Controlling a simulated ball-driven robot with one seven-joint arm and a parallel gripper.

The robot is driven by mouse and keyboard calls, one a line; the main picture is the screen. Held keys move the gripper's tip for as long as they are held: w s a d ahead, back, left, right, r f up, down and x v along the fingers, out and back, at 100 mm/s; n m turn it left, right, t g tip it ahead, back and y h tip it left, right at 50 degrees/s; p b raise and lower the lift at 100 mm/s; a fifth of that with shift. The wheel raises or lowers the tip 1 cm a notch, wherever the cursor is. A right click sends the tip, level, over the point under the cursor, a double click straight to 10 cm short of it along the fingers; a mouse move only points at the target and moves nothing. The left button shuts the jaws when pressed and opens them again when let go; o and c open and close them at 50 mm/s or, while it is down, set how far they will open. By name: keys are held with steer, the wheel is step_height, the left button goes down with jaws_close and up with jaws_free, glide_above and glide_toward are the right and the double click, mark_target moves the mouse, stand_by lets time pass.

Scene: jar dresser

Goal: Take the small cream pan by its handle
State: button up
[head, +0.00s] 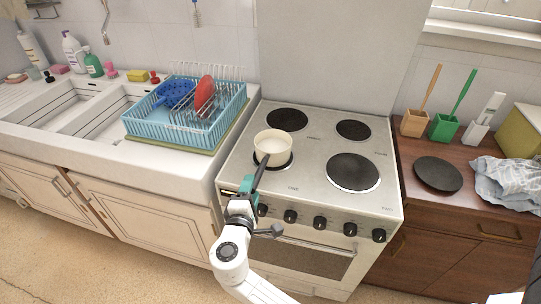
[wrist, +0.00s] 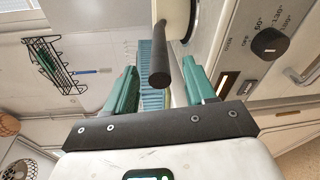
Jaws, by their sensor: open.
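The small cream pan (head: 272,146) stands on the front left burner of the stove. Its dark handle (head: 261,178) points toward the front edge and my gripper (head: 249,186). In the wrist view the handle (wrist: 161,66) appears between the two teal fingers of my gripper (wrist: 158,68), with a gap on both sides. The fingers are open, and the handle is not gripped. Part of the cream pan body (wrist: 172,18) shows at the top of the wrist view. How deep the handle sits between the fingers is hard to tell.
A blue dish rack (head: 163,132) with a red dish stands at the left beside the sink. A dark round plate (head: 438,174) and a cloth (head: 510,182) lie on the wooden dresser at the right.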

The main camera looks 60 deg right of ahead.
mark_target(266, 163)
steer(key=p+x, duration=0.1)
steer(key=x, duration=0.3)
steer(key=shift+d+p, duration=0.2)
steer(key=shift+p, duration=0.1)
steer(key=shift+w+d+f, duration=0.1)
steer(key=shift+w+d, duration=0.1)
steer(key=shift+d, duration=0.2)
jaws_close()
